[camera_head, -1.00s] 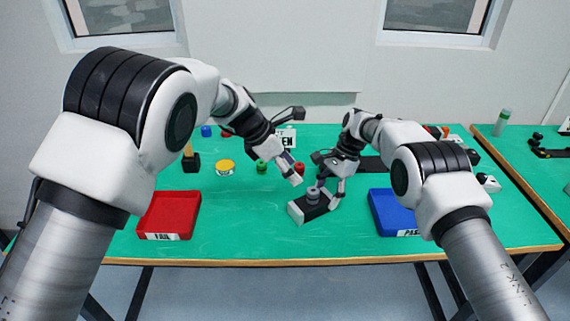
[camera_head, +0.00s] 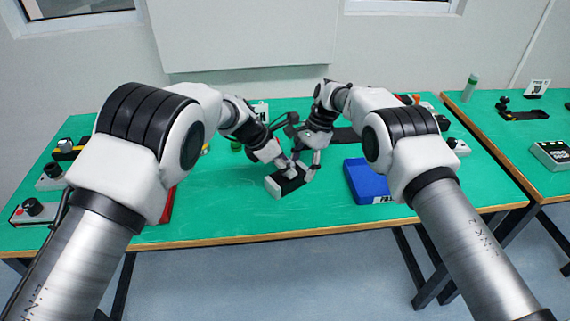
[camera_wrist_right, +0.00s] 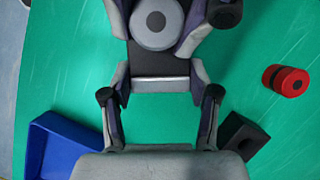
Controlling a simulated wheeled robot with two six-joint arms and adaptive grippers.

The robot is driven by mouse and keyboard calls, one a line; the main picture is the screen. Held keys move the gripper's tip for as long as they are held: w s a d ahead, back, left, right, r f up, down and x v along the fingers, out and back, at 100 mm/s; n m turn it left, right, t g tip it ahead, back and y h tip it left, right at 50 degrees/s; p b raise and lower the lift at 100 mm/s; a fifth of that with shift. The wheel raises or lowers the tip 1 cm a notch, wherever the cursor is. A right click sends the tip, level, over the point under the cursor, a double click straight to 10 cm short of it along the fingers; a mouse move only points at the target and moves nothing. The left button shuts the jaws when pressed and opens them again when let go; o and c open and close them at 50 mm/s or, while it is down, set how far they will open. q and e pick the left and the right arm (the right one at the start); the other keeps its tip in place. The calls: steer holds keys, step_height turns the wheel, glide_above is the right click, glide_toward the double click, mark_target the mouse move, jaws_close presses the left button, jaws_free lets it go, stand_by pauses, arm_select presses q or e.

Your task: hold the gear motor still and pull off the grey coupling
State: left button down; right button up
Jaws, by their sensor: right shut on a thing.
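The gear motor (camera_head: 275,187), a white and black block, lies on the green table. In the right wrist view its dark body (camera_wrist_right: 160,62) is between the fingers of my right gripper (camera_wrist_right: 160,82), which is shut on it. My right gripper (camera_head: 308,172) reaches it from the right. The grey coupling (camera_wrist_right: 153,25) sits as a round disc on the motor. My left gripper (camera_head: 291,170) is down at the coupling, with its fingers apart on either side of it. Contact with the coupling is not clear. In the head view the grippers largely hide the coupling.
The blue tray (camera_head: 368,183) stands to the right of the motor. The red tray (camera_head: 168,207) is mostly hidden by my left arm. A red and black part (camera_wrist_right: 286,80) and a dark block (camera_wrist_right: 243,137) are near the right gripper. The table in front is clear.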

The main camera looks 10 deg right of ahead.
stand_by(0.3)
arm_select(q)
steer(key=shift+r, duration=2.55)
steer(key=shift+w+d, duration=0.1)
arm_select(e)
steer(key=o, duration=1.6)
steer(key=shift+w, duration=0.1)
arm_select(q)
steer(key=shift+f, duration=0.1)
arm_select(e)
steer(key=shift+f, duration=0.1)
arm_select(q)
steer(key=shift+f, duration=0.1)
arm_select(e)
steer(key=v, duration=0.8)
steer(key=shift+w+d, duration=0.1)
